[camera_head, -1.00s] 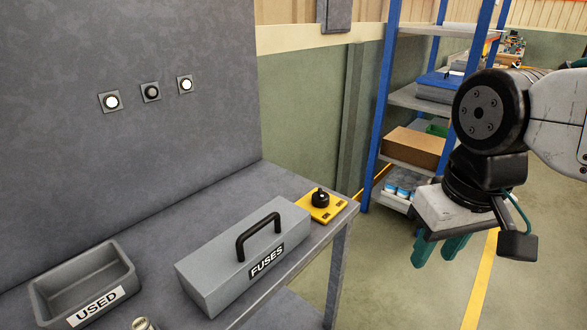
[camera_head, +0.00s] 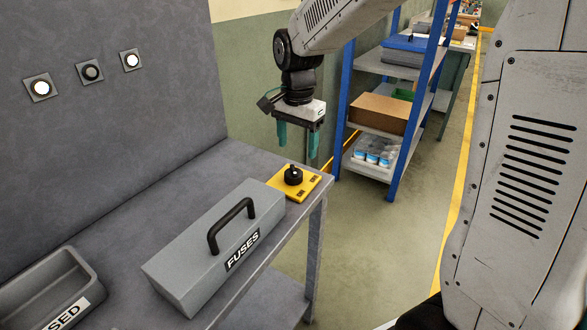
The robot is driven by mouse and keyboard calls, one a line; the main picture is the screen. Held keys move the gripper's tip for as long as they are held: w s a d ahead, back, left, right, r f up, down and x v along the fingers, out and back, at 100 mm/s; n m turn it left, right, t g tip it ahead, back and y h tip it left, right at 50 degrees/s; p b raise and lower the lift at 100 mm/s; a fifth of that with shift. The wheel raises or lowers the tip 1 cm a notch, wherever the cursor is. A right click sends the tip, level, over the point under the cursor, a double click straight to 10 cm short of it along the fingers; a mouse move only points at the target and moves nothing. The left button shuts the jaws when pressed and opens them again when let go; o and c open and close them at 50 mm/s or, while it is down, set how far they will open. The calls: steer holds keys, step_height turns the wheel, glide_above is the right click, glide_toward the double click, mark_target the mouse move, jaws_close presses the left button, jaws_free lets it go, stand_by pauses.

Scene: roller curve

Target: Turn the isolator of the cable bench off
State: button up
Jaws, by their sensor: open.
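The isolator is a black rotary knob (camera_head: 293,175) on a yellow plate (camera_head: 308,187) at the far right corner of the grey bench (camera_head: 130,180). Small dark labels show on the plate, too small to read. My gripper (camera_head: 298,141) points down with its teal fingers apart and empty. In the picture it is just above the knob; I cannot tell its exact height or depth from it. Nothing hides the knob.
A grey box marked FUSES (camera_head: 215,250) with a raised black handle (camera_head: 231,225) stands just left of the isolator. A grey USED tray (camera_head: 85,262) is at the front left. Three round panel fittings (camera_head: 90,72) are on the back panel, two lit. A blue-framed shelf (camera_head: 345,110) stands behind.

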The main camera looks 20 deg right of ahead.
mark_target(293, 169)
steer(key=shift+w+a+f+m, duration=0.2)
steer(key=shift+w+f+m, duration=0.1)
steer(key=shift+w+f, duration=0.55)
step_height(293, 169, down, 8)
steer(key=shift+r, duration=0.25)
steer(key=c, duration=1)
